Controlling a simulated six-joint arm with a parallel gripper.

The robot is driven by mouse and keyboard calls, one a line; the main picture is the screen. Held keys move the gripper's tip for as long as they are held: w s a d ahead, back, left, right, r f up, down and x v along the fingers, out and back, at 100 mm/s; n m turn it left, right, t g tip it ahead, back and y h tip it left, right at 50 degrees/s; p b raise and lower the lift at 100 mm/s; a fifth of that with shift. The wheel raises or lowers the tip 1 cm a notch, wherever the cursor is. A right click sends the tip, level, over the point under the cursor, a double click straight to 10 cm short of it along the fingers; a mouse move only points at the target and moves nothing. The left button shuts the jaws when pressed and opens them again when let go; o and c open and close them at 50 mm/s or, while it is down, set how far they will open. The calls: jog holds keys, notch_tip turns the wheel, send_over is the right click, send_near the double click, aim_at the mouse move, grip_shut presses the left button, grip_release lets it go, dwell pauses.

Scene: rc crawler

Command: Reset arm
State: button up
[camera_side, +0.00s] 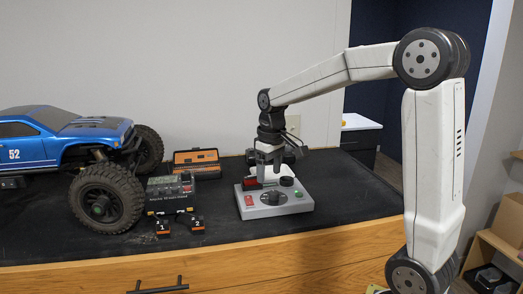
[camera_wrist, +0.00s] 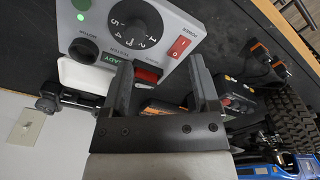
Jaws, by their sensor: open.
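My gripper (camera_side: 268,158) is open, pointing down over the back part of a grey tester box (camera_side: 272,209) on the black mat. In the wrist view my gripper (camera_wrist: 161,85) shows two spread dark fingers. A red part (camera_wrist: 148,76) shows between them at the tester's edge; I cannot tell whether the fingers touch it. The tester (camera_wrist: 170,12) carries a numbered black dial (camera_wrist: 131,22), a red power switch (camera_wrist: 180,47) and a green button (camera_wrist: 82,5).
A blue RC truck (camera_side: 60,143) with big black tires stands at the left. A dark charger box (camera_side: 170,190), two numbered orange-black batteries (camera_side: 163,229) (camera_side: 197,224) and an open orange-black case (camera_side: 197,160) lie between it and the tester. The mat's front right is clear.

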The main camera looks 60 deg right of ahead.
jog(key=shift+n+t, duration=0.5)
jog(key=s+a+f, duration=0.1)
jog(key=a+f, duration=0.4)
jog(key=s+a+f, duration=0.1)
jog(key=a+f, duration=0.1)
jog(key=a, duration=0.1)
jog(key=shift+s+a+f, duration=0.1)
jog(key=shift+s+f, duration=0.2)
jog(key=shift+f, duration=0.1)
jog(key=s+a+f, duration=0.6)
jog(key=f, duration=0.1)
jog(key=shift+f+n+t, duration=0.3)
jog(key=shift+f+t, duration=0.1)
jog(key=shift+w, duration=0.1)
